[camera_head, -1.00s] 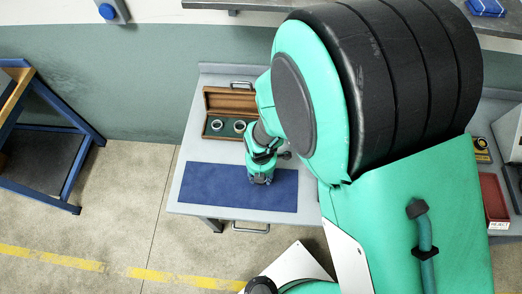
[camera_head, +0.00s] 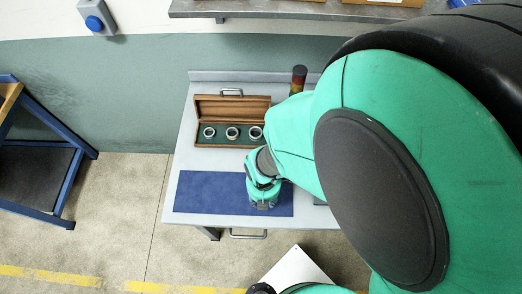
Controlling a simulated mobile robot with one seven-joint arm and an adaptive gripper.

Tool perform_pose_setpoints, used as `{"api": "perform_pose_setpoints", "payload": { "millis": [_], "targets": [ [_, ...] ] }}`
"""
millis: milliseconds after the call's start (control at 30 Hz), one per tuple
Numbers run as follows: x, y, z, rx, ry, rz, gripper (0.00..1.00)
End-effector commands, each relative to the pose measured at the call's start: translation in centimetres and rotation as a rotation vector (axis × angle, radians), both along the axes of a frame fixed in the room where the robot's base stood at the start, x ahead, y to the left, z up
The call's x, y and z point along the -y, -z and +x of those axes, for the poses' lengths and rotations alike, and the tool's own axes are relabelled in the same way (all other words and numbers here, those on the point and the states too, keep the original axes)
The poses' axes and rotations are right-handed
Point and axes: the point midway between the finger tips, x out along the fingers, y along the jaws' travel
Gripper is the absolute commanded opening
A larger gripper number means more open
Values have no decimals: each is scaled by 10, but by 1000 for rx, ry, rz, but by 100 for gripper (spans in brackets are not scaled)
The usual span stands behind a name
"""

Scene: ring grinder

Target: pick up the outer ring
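Three metal rings sit in a row on the green lining of an open wooden case (camera_head: 232,102) on the grey table: a left ring (camera_head: 209,132), a middle ring (camera_head: 232,133) and a right ring (camera_head: 256,132). I cannot tell which one is the outer ring. My gripper (camera_head: 263,206) is over the blue mat (camera_head: 207,192), in front of the case and apart from the rings. It points down and is seen from above, so its fingers are hidden. I cannot see anything held in it.
My arm covers the table's right side. A dark cylinder with red and yellow bands (camera_head: 299,78) stands behind the case. A metal shelf (camera_head: 260,12) runs along the top. A blue-framed rack (camera_head: 45,170) stands at the left. The mat's left half is clear.

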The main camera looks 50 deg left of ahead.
Motion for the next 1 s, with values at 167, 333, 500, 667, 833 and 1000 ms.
{"api": "perform_pose_setpoints", "payload": {
  "millis": [167,333,500,667,833,1000],
  "targets": [
    [31,-4,-14,1,-1,1,10],
    [53,-6,-23,0,0,0,10],
    [65,-7,-28,1,0,1,10],
    [71,-8,-31,1,0,1,10],
    [71,-8,-31,0,0,1,10],
    [71,-8,-31,0,0,0,10]
  ]
}}
